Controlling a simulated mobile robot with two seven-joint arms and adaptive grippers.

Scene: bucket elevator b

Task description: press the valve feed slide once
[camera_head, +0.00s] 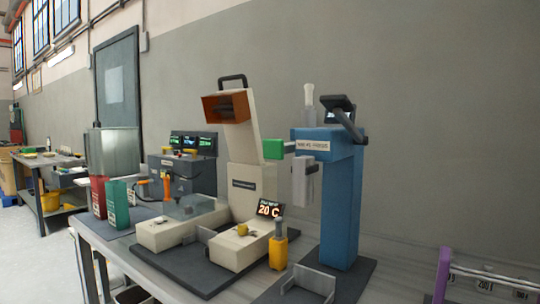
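A tall blue machine (341,195) stands on the workbench right of centre. It has a small label near its top, too small to read surely, a dark lever on top and a grey block (305,182) on its left side. A green block (274,149) sticks out to the left on a light rod. I cannot tell for certain which part is the valve feed slide; the green block on the blue machine may be it. Neither of my grippers is in view, and nothing touches the blue machine's front or the green block.
A beige machine (250,178) with an orange hood and a display reading 20 C stands left of it. A yellow-handled tool (278,249) stands in front. A purple-ended rack (443,262) is at the lower right. Red and green containers stand at the left.

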